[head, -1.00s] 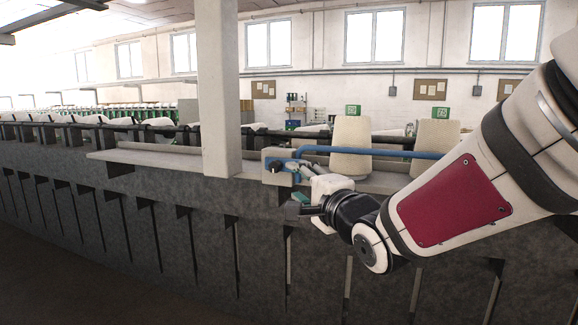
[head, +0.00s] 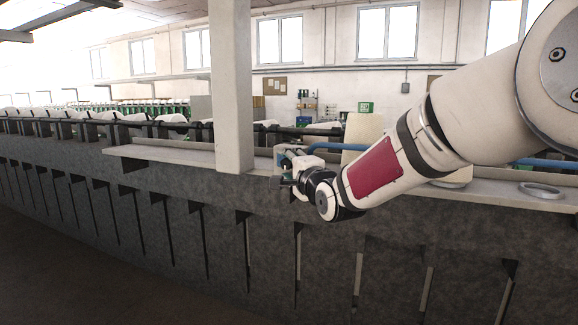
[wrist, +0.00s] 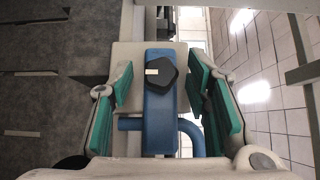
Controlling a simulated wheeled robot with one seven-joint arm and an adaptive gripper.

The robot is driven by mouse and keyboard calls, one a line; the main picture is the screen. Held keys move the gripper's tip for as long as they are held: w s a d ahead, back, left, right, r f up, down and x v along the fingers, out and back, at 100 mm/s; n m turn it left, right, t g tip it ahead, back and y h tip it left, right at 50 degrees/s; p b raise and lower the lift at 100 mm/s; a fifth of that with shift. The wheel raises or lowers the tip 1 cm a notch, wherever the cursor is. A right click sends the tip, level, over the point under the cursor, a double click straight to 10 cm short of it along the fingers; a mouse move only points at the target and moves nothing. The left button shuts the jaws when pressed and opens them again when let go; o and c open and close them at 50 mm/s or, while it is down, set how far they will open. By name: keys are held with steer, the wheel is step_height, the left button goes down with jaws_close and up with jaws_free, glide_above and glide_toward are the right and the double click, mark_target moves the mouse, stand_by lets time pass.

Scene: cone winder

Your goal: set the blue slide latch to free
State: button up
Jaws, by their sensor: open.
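In the wrist view, a blue slide latch (wrist: 158,125) is an upright bar on a pale plate (wrist: 127,60). It carries a black, many-sided knob (wrist: 161,75) with a small whitish mark. My gripper (wrist: 160,92) is open, with one teal-padded finger to the left of the latch and one to the right. Clear gaps show beside the bar, and I cannot tell the depth between fingertips and knob. In the head view, my gripper (head: 287,182) is at the pale box on the ledge, and my arm and gripper hide most of the latch.
A pale pillar (head: 231,95) stands just left of my gripper. A blue pipe (head: 537,162) runs behind my arm and also bends beside the latch in the wrist view (wrist: 191,133).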

jaws_close()
steer(key=a+b, duration=0.1)
steer(key=w+a+b, duration=0.1)
steer(key=a, duration=0.3)
steer(key=shift+w+f+b, duration=0.15)
steer(key=shift+w+b, duration=0.2)
steer(key=shift+b, duration=0.05)
jaws_free()
steer(key=shift+a, duration=0.1)
